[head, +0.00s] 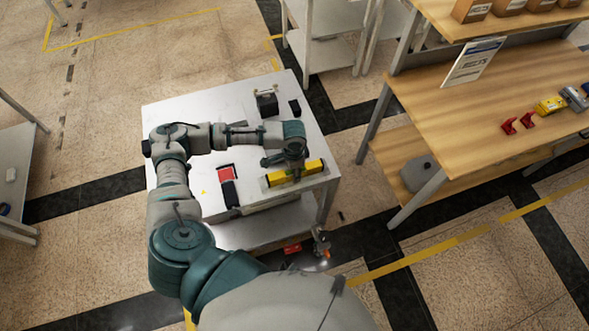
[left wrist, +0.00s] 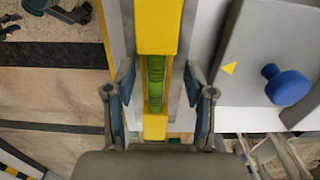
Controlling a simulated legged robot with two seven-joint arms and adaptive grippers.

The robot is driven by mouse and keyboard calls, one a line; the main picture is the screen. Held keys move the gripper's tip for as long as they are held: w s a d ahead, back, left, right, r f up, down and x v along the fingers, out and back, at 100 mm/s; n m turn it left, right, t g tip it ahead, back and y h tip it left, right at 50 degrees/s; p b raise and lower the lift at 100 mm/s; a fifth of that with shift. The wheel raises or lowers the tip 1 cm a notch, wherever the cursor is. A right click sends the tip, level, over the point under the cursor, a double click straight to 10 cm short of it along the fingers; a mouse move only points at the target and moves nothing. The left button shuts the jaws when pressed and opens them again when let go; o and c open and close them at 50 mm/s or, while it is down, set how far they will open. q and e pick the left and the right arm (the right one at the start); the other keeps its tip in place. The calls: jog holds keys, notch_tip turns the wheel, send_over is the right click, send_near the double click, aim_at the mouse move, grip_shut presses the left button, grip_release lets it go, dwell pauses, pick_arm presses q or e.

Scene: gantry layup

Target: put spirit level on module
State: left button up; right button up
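The yellow spirit level (head: 312,167) lies on the white-topped table (head: 160,112), near its right front corner. My left gripper (head: 287,162) is right over it. In the left wrist view, the level (left wrist: 157,25) with its green vial runs between the two fingers of my left gripper (left wrist: 158,85). The fingers are apart, one on each side, and a narrow gap seems to show beside the level. My right gripper does not show clearly in either view. I cannot tell which thing is the module; a pale panel (left wrist: 245,45) with a yellow triangle and blue knob shows in the left wrist view.
A red and black item (head: 228,185) lies left of the level. A black device (head: 266,102) and a small black block (head: 294,107) stand at the table's back. A wooden workbench (head: 440,95) with red, yellow and grey items stands at right.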

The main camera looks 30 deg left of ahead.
pick_arm(q)
jog(key=shift+a, duration=0.1)
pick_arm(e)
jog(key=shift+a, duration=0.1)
pick_arm(q)
jog(key=shift+d+r, duration=0.2)
notch_tip(320, 180, up, 12)
jog(key=p, duration=0.1)
jog(key=shift+p, duration=0.3)
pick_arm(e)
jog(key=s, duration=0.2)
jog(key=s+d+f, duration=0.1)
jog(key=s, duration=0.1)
pick_arm(q)
jog(key=shift+d, duration=0.1)
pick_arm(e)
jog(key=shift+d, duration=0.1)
pick_arm(q)
jog(key=shift+f, duration=0.1)
